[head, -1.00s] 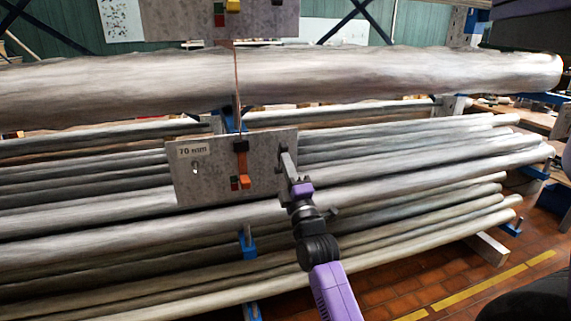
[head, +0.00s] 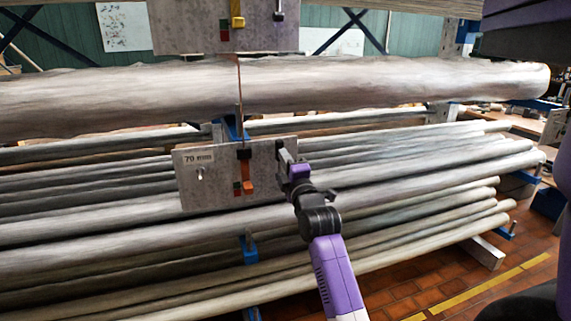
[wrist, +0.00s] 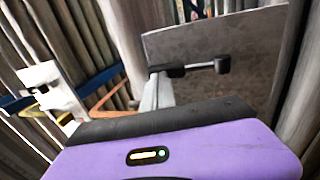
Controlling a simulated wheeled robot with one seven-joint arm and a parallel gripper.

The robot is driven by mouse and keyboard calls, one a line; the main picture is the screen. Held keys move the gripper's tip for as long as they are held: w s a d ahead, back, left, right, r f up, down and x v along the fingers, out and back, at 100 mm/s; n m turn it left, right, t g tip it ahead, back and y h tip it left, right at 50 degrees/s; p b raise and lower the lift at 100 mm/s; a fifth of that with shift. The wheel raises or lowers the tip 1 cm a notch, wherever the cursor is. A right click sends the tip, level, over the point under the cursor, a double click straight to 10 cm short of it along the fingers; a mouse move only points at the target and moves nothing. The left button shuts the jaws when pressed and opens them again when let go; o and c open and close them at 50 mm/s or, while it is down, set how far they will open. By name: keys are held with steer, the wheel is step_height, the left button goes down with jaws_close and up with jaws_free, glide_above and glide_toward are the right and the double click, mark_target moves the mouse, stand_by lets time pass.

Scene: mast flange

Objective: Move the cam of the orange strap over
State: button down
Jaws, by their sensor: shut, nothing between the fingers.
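The orange strap (head: 247,172) shows as a short orange piece on the grey plate marked 70 mm (head: 215,190). A black piece, which looks like its cam (head: 244,153), is at its upper end. A thin brownish-orange line (head: 239,88) runs up from there across the big pipe. My gripper (head: 284,153) is shut and empty in front of the plate's right part, to the right of the orange piece. I cannot tell if it touches the plate. In the wrist view a grey plate (wrist: 255,35) stands behind a bar with black ends, and an orange band (wrist: 106,97) shows at left.
An upper grey plate (head: 190,28) carries a yellow piece (head: 237,14) and a dark-tipped piece (head: 279,12). A big pipe (head: 380,80) crosses between the plates. Many pipes lie behind the lower plate on a blue-armed rack. Tiled floor (head: 440,285) is free at lower right.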

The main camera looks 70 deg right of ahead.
steer(key=shift+w+d+r+b, duration=0.3)
steer(key=shift+w+d+b, duration=0.05)
steer(key=shift+r, duration=0.1)
stand_by(0.4)
steer(key=b+v, duration=0.2)
steer(key=v, duration=0.6)
